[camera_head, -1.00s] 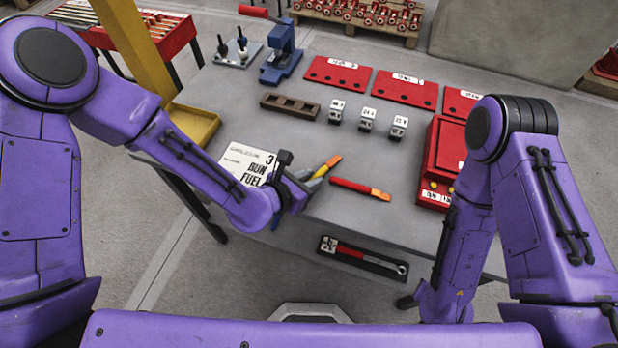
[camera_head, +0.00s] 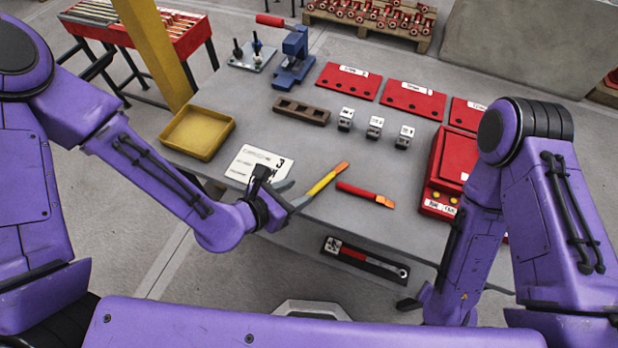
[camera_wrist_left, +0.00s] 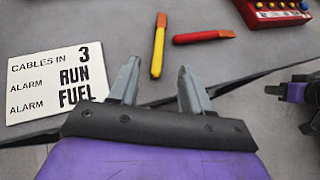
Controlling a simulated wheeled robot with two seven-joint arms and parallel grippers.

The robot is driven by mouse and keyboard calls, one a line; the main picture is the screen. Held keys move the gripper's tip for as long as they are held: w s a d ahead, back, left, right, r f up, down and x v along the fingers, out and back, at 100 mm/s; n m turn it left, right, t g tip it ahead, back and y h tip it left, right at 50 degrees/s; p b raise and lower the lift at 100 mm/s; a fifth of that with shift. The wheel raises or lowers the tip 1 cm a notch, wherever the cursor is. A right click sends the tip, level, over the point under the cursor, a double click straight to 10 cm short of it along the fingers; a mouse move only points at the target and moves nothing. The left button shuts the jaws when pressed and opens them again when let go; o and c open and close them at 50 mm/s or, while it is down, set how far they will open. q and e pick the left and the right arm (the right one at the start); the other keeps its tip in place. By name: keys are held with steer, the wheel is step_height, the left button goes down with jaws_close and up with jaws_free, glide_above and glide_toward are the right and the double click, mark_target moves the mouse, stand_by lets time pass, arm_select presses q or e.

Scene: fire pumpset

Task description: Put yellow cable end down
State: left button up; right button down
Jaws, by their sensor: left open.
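The yellow cable end (camera_head: 321,183), with an orange tip, lies on the grey table near its front edge. It also shows in the left wrist view (camera_wrist_left: 158,50). My left gripper (camera_head: 302,190) is open at its near end, with the grey fingers spread apart. In the left wrist view the cable end's near part shows between the fingertips (camera_wrist_left: 160,66), with clear gaps on both sides. The red cable end (camera_head: 364,194) lies just to its right. My right gripper (camera_head: 408,304) is low by the table front, mostly hidden, and its jaws are unclear.
A white sign card (camera_head: 258,163) lies left of the cable ends. A yellow tray (camera_head: 197,132) is at the table's left, and a red box (camera_head: 453,160) at its right. Small labelled blocks (camera_head: 375,127) stand behind. A wrench tray (camera_head: 364,258) sits below the front edge.

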arm_select(q)
steer(key=p+v, duration=0.3)
steer(key=shift+s, duration=0.1)
arm_select(e)
step_height(320, 180, up, 5)
steer(key=shift+f, duration=0.1)
